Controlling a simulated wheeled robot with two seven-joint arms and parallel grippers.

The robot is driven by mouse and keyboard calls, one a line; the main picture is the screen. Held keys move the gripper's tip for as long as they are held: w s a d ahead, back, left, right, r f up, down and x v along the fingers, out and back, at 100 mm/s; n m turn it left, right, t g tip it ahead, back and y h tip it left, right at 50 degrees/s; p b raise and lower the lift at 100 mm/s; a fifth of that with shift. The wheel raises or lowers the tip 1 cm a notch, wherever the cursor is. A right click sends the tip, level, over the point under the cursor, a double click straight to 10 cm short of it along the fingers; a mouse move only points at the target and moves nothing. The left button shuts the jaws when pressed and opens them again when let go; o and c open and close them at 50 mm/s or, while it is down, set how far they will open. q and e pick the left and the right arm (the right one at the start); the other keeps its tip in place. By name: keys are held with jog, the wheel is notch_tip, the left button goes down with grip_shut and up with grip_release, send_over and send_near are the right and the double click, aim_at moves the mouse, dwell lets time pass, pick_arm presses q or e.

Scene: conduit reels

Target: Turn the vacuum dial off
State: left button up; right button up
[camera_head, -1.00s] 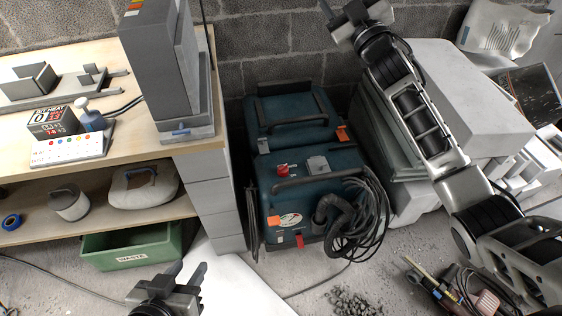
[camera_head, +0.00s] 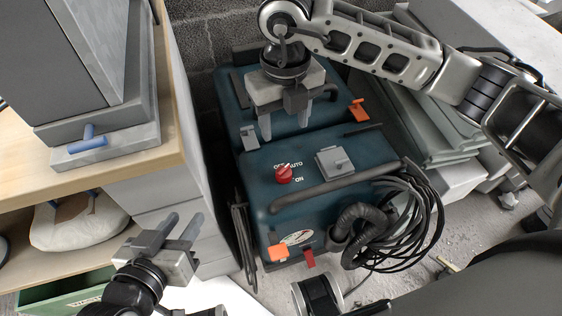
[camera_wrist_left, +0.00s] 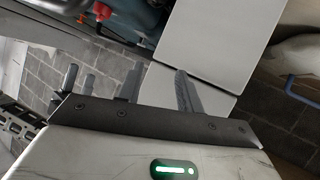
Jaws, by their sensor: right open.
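The blue vacuum (camera_head: 335,150) stands on the floor by the wall. Its red dial (camera_head: 284,174) sits on the top face, with OFF and AUTO printed behind it and ON at its front right. I cannot tell for certain which word the dial points to. My right gripper (camera_head: 284,126) is open and empty above the vacuum, behind the dial, fingers pointing down and apart from the dial. My left gripper (camera_head: 181,226) is open and empty at the lower left, away from the vacuum. Its fingers also show in the left wrist view (camera_wrist_left: 158,90).
A black hose and cable coil (camera_head: 405,225) hangs on the vacuum's right front. A grey latch box (camera_head: 334,161) and a handle bar lie right of the dial. The workbench (camera_head: 165,150) stands close on the left, with a green waste bin (camera_head: 62,295) beneath.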

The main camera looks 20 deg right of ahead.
aim_at(284, 169)
notch_tip(284, 169, down, 13)
jog(key=b, duration=0.3)
jog(key=shift+s+f, duration=0.1)
jog(key=shift+f, duration=0.05)
jog(key=shift+f+b, duration=0.35)
jog(key=shift+f, duration=0.2)
jog(key=shift+c, duration=0.6)
pick_arm(q)
jog(key=r, duration=0.1)
jog(key=d+r+t+h, duration=0.1)
jog(key=shift+w+r+t, duration=0.1)
jog(key=shift+r+t, duration=0.2)
jog(key=shift+r, duration=0.05)
pick_arm(e)
jog(key=c, duration=0.8)
